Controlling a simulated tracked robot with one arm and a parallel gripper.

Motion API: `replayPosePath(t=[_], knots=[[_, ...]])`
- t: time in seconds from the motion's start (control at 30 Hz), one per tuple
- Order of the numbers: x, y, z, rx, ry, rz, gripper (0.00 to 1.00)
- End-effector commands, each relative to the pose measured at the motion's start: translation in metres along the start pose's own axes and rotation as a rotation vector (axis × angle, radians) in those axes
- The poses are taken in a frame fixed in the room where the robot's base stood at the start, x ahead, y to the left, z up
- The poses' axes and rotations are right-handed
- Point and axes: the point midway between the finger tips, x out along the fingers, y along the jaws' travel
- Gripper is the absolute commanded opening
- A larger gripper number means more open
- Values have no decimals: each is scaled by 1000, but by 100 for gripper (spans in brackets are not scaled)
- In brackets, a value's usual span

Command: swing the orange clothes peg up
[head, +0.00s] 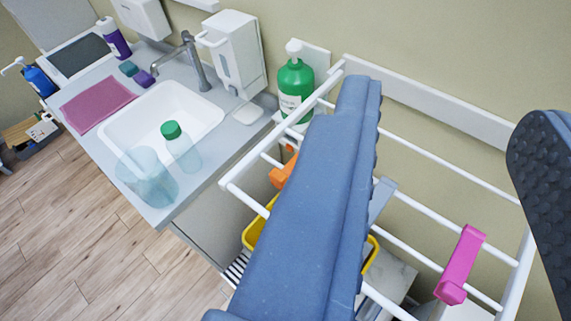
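The orange clothes peg (281,173) is clipped on the white drying rack (228,184), near its left end. It is partly hidden behind the left finger of my gripper, so I cannot make out its full pose. My gripper (445,105) is open, with a wide gap between its long blue left finger and the dark, dimpled pad at the right edge. The orange peg lies left of and beyond the left finger. A pink peg (461,265) hangs on the rack at the right. A grey-blue peg (381,199) shows beside the left finger.
A yellow container (252,232) stands below the rack. A green bottle (295,88) stands behind its left end, near the wall. At left is a counter with a sink (150,122), a tap (196,65), a clear cup (147,178) and a green-capped bottle (181,148).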

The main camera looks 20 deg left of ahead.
Motion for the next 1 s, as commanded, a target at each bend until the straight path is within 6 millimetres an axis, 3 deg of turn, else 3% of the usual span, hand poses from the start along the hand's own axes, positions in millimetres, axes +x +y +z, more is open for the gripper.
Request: replayPosePath(t=[0.17, 0.4, 0.7, 1.0], knots=[[13, -3, -5, -45, -53, -33, 37], [70, -20, 2, -268, -301, -208, 37], [126, -49, 46, -592, -612, -547, 37], [143, -62, 88, -790, -777, -838, 37]])
